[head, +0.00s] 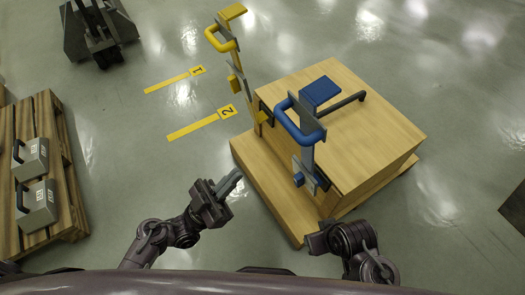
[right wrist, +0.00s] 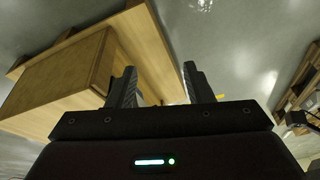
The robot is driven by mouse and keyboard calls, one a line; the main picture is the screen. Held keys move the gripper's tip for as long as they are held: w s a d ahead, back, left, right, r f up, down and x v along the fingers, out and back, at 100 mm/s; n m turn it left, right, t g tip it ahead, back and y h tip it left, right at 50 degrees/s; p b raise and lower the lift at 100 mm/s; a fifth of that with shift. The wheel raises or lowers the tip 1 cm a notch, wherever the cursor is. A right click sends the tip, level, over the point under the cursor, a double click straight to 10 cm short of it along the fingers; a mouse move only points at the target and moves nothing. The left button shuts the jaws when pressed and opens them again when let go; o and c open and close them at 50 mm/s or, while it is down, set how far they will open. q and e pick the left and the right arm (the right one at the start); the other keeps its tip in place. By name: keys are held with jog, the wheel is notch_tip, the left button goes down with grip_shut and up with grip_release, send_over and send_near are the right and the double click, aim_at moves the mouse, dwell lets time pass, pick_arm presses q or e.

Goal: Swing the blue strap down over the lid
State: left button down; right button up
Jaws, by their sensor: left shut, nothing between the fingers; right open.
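The blue strap (head: 307,152) stands up at the near side of the wooden box, with a blue loop handle (head: 290,128) and a flat blue pad (head: 320,91) at its upper end. The lid (head: 375,125) is the pale wooden top of the box, with a dark bar handle (head: 347,104) partly behind the strap. My left gripper (head: 233,181) is shut and empty, left of the strap and apart from it. My right gripper (head: 314,242) is low near the box's front corner, below the strap; its open, empty fingers show in the right wrist view (right wrist: 158,85).
A yellow strap (head: 236,85) stands upright at the box's far left side. The wooden base (head: 262,190) juts out below the box. Yellow floor markers 1 (head: 175,80) and 2 (head: 200,123) lie left. A pallet (head: 65,190) with grey weights (head: 36,207) stands far left.

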pick_arm(q)
jog(key=w+d+r+h+p, duration=0.1)
jog(key=w+d+r, duration=0.4)
jog(key=d+r, duration=0.3)
jog(key=shift+w+d+r+m, duration=0.25)
jog(key=shift+w+m, duration=0.05)
pick_arm(e)
jog(key=shift+s+d+r+g, duration=0.2)
jog(key=shift+d+r, duration=0.1)
jog(key=shift+r, duration=0.2)
jog(key=shift+s+d+r+g, duration=0.1)
jog(key=shift+d+r+g, duration=0.15)
jog(key=shift+r, duration=0.25)
pick_arm(q)
jog(key=shift+d+r, duration=0.1)
pick_arm(e)
jog(key=shift+r, duration=0.2)
